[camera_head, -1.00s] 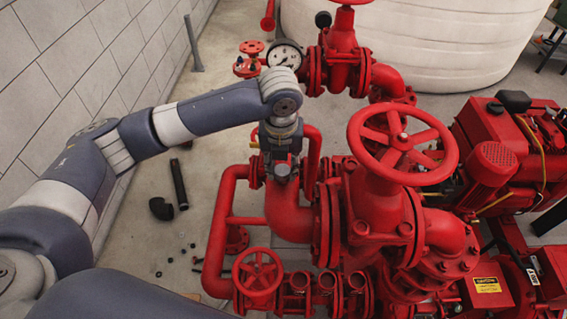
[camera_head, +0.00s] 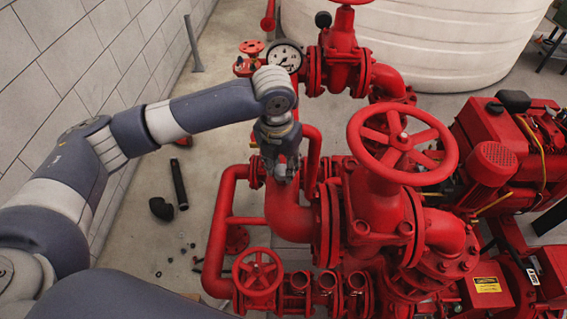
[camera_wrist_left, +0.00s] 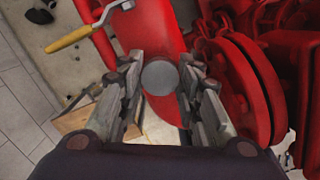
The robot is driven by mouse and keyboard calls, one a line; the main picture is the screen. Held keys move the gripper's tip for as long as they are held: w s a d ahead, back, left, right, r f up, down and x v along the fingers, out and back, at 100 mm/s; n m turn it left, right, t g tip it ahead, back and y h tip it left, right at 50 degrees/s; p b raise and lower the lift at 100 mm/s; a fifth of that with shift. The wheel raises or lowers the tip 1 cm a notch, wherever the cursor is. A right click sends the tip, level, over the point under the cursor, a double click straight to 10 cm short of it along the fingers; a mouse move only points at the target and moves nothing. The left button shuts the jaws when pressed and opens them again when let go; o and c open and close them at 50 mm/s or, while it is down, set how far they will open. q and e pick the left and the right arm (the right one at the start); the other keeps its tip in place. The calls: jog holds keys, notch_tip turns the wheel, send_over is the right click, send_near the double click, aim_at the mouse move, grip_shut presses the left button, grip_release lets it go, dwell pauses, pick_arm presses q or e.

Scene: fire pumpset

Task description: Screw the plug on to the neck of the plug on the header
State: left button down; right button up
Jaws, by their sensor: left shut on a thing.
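My left gripper (camera_head: 284,172) points down over the red header pipe (camera_head: 290,212), left of the large red handwheel valve. In the left wrist view the two fingers stand on either side of a round grey plug (camera_wrist_left: 160,77) and are shut on it. Red pipe (camera_wrist_left: 152,30) shows behind the plug. The plug's neck is hidden, so I cannot tell whether the plug touches it or how far it is threaded. My right gripper is not in view.
The large red handwheel (camera_head: 402,145) stands close to the right of my left gripper. A pressure gauge (camera_head: 285,57) is behind my wrist. A yellow-handled valve lever (camera_wrist_left: 70,38) shows in the left wrist view. A black pipe (camera_head: 179,184) lies on the floor.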

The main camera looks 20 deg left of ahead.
pick_arm(q)
jog(key=m, duration=0.4)
jog(key=shift+m+h, duration=0.3)
jog(key=c, duration=1.3)
grip_release()
jog(key=n, duration=0.6)
jog(key=shift+y, duration=0.4)
jog(key=n, duration=0.5)
jog(key=shift+n+y, duration=0.3)
jog(key=n, duration=0.5)
jog(key=shift+n+g+y, duration=0.3)
jog(key=shift+n, duration=0.1)
jog(key=n, duration=0.5)
jog(key=shift+n+g, duration=0.3)
